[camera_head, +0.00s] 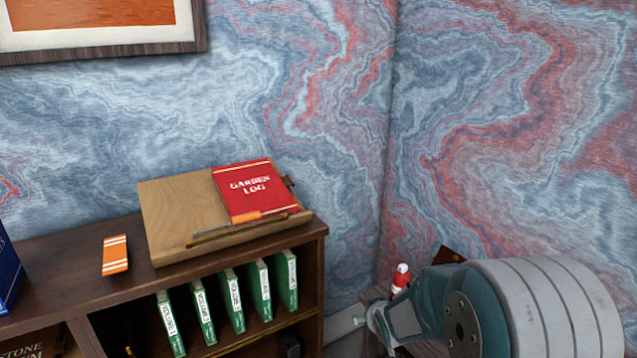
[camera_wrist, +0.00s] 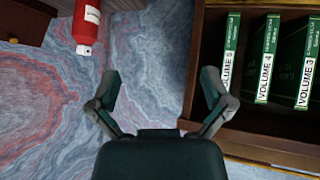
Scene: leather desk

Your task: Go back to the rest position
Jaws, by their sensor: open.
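My gripper (camera_wrist: 162,101) is open and empty in the wrist view, with its two fingers spread apart. Between the fingers there is only the marbled blue and red surface. The shelf with green volumes (camera_wrist: 268,58) is to the right of my gripper, and its edge lies close to the right finger. In the head view my arm fills the lower right, and its gripper fingers are not clearly seen there.
A dark wooden shelf (camera_head: 75,268) holds several green volumes (camera_head: 233,300). On top are a wooden slanted stand (camera_head: 170,215) with a red Garden Log book (camera_head: 250,190), an orange striped item (camera_head: 115,255) and a blue book (camera_head: 8,270). A red canister (camera_wrist: 88,22) is at upper left.

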